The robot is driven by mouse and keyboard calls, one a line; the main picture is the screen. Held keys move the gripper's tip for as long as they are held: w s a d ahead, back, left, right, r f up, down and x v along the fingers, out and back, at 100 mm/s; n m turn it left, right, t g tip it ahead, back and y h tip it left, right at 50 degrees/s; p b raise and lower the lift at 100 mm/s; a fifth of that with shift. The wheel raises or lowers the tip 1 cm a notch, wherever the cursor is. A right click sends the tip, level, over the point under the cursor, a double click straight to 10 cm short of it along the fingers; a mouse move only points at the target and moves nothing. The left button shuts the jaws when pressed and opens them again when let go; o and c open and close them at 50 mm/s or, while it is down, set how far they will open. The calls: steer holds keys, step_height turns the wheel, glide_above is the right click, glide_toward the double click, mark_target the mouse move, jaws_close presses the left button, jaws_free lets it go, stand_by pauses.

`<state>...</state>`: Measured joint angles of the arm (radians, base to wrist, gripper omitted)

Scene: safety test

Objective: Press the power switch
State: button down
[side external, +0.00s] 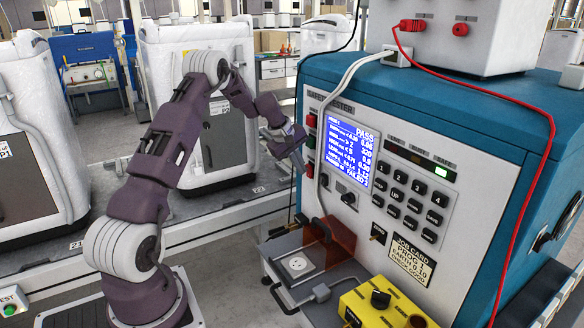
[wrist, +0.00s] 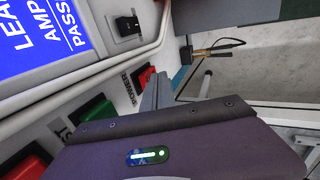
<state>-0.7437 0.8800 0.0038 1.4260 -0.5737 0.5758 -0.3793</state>
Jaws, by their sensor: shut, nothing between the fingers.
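The power switch (wrist: 145,77), a small red rocker, is on the tester's front panel beside the label POWER in the wrist view. In the side view it appears as a small red patch (side external: 309,169) below the green button, at the panel's left edge. My gripper (side external: 301,166) is shut and empty, pointing at that left edge close to the switch. In the wrist view its grey fingers (wrist: 157,88) overlap the edge of the switch. I cannot tell whether they touch it. The tester's blue screen (side external: 348,152) shows PASS at the top.
A green button (wrist: 96,112) and a red button (wrist: 28,158) line the same panel edge. White cables (side external: 326,120) hang across the panel. A socket fixture with a brown flap (side external: 335,238) and a yellow box (side external: 385,302) are below.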

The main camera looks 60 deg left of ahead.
steer(key=shift+w, duration=0.15)
steer(key=shift+w+r, duration=0.25)
steer(key=shift+w, duration=0.1)
steer(key=shift+r, duration=0.1)
steer(key=shift+w+r, duration=0.1)
steer(key=shift+r, duration=0.65)
